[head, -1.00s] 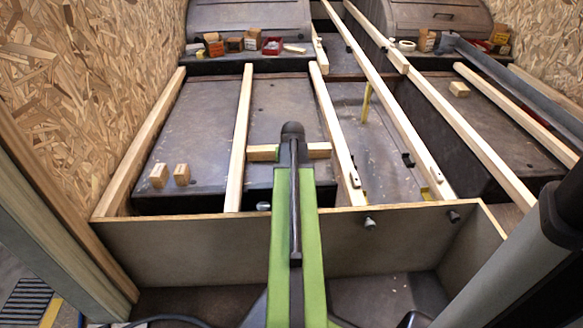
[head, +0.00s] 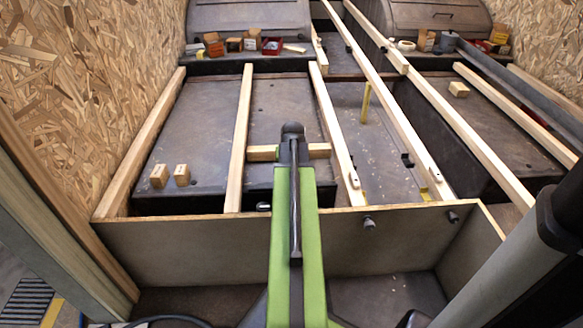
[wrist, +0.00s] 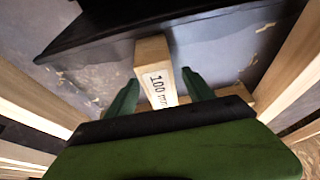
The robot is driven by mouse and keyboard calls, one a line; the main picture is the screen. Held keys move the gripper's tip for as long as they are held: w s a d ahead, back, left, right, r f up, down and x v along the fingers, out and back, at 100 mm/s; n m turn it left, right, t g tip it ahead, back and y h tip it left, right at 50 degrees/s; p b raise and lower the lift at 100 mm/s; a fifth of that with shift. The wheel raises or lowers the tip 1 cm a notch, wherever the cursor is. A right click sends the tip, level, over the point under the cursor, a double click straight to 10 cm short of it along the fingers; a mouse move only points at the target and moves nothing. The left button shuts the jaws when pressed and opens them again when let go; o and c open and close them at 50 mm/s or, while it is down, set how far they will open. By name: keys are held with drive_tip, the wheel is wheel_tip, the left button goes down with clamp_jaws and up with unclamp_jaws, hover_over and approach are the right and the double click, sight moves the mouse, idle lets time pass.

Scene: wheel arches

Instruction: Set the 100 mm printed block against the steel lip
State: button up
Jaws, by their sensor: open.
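The 100 mm block (wrist: 153,58) is pale wood-coloured with "100 mm" printed on its face. In the wrist view it lies between the two dark green fingers of my gripper (wrist: 160,77). The fingers are open, with a gap showing on the right; its lower end is hidden by my gripper. The block's far end is close to a long dark edge (wrist: 110,38), which may be the steel lip; I cannot tell if they touch. In the head view my arm hides the block and fingertips.
A wooden crosspiece (head: 262,153) spans two long battens (head: 238,140) (head: 335,130) around my arm. Two small blocks (head: 159,176) (head: 182,175) stand on the left panel, another (head: 458,89) on the right. A wooden-edged front board (head: 180,240) crosses below.

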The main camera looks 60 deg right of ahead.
drive_tip(key=p+v, duration=1.4)
drive_tip(key=v, duration=0.2)
drive_tip(key=shift+r+p, duration=0.3)
drive_tip(key=shift+r, duration=0.05)
drive_tip(key=shift+f, duration=0.1)
